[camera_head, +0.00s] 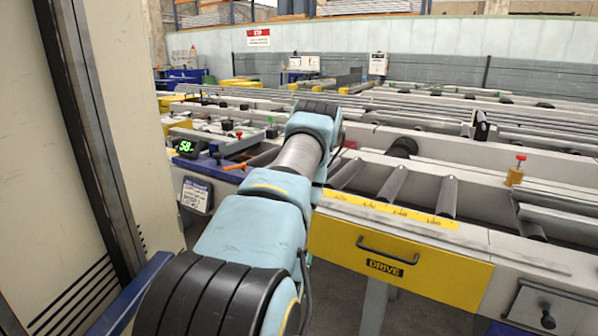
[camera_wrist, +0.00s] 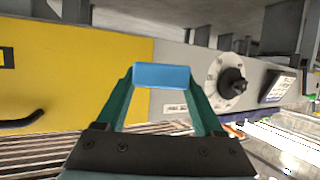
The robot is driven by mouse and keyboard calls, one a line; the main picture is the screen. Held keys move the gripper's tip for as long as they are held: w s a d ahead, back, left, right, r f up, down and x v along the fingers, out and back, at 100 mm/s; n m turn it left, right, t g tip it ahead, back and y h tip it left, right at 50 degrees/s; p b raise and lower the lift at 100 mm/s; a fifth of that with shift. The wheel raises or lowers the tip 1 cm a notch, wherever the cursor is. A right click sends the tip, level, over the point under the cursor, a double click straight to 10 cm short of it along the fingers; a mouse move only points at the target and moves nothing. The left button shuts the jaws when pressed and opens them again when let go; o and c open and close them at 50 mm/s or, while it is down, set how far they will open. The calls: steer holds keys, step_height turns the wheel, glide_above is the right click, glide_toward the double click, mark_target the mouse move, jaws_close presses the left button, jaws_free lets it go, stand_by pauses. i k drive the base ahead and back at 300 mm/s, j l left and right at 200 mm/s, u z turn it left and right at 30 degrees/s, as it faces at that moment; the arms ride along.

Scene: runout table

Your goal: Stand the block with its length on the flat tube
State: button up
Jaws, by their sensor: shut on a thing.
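A blue block (camera_wrist: 162,76) is held crosswise between the two green fingers of my gripper (camera_wrist: 161,80) in the wrist view. The fingers press on its two ends, and it lies level across the picture. In the wrist view the block is in front of the grey and yellow side panels and touches nothing but the fingers, as far as I can see. In the head view my arm hides the gripper and the block. I cannot pick out for sure which piece is the flat tube in either view.
The runout table has metal rollers (camera_head: 391,184) and a yellow DRIVE panel (camera_head: 397,256) with a black handle. A red-topped peg (camera_head: 517,170) stands on the rail at right. A green display (camera_head: 188,146) stands at left. A black knob (camera_wrist: 233,83) sticks out near the block in the wrist view.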

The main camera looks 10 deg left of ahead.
mark_target(207, 135)
steer(key=i+j, duration=0.1)
steer(key=j, duration=0.5)
steer(key=i+j, duration=0.15)
steer(key=j, duration=0.4)
steer(key=i+j, duration=0.1)
steer(key=j, duration=0.5)
steer(key=i+j+u, duration=0.1)
steer(key=j, duration=0.5)
steer(key=i+j, duration=0.15)
steer(key=j, duration=0.4)
steer(key=i+j, duration=0.15)
steer(key=j, duration=0.4)
steer(key=i+j, duration=0.15)
steer(key=j, duration=0.45)
steer(key=i+j+u, duration=0.1)
steer(key=j, duration=0.45)
